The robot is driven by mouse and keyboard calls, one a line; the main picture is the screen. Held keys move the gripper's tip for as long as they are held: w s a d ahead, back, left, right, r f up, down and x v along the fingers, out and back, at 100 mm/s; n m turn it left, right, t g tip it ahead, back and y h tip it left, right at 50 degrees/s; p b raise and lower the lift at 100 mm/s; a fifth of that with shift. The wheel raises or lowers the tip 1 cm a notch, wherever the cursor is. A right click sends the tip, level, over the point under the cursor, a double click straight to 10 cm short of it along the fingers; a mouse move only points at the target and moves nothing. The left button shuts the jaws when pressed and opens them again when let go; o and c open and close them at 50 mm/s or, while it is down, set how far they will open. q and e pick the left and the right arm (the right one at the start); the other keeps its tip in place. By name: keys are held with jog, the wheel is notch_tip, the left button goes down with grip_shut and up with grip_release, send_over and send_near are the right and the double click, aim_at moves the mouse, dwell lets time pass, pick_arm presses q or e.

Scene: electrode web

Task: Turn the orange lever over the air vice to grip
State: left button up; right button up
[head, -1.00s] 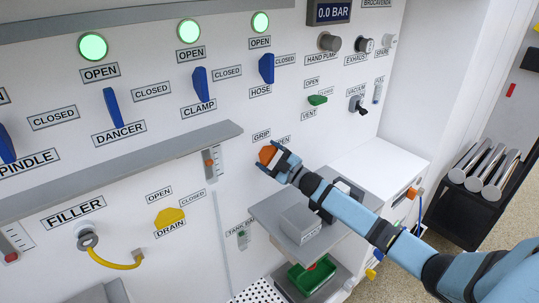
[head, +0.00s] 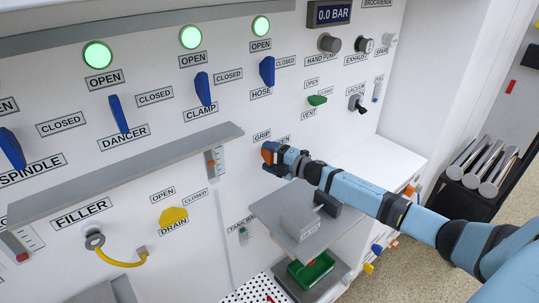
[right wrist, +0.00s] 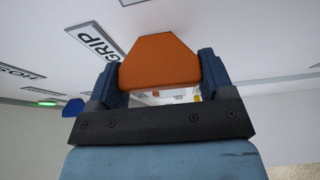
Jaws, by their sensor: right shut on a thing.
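The orange lever (right wrist: 160,61) sits on the white panel, and its wide end lies between the fingers of my right gripper (right wrist: 160,75). In the head view, the orange lever (head: 266,156) shows only in part beside my right gripper (head: 271,157), below the GRIP label (head: 262,135). My right gripper is shut on the lever. In the right wrist view, the GRIP label (right wrist: 92,44) is at the upper left of the lever. The grey vice (head: 300,224) stands on a shelf below the lever. My left gripper is not in view.
Blue levers, including HOSE (head: 267,72), and a green VENT lever (head: 317,100) are on the panel above. A grey ledge (head: 130,172) juts out at left. A yellow DRAIN lever (head: 173,216) is lower left. A green tray (head: 311,270) sits beneath the vice.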

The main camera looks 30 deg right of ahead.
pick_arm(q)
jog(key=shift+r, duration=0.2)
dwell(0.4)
pick_arm(e)
jog(key=o, duration=0.9)
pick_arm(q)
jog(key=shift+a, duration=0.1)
pick_arm(e)
jog(key=shift+s, duration=0.1)
pick_arm(q)
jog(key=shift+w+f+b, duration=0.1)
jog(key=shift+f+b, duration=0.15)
jog(key=shift+b, duration=0.2)
pick_arm(e)
jog(key=v, duration=1.3)
jog(key=shift+s+d+r, duration=0.1)
jog(key=shift+s+d, duration=0.1)
jog(key=shift+s, duration=0.1)
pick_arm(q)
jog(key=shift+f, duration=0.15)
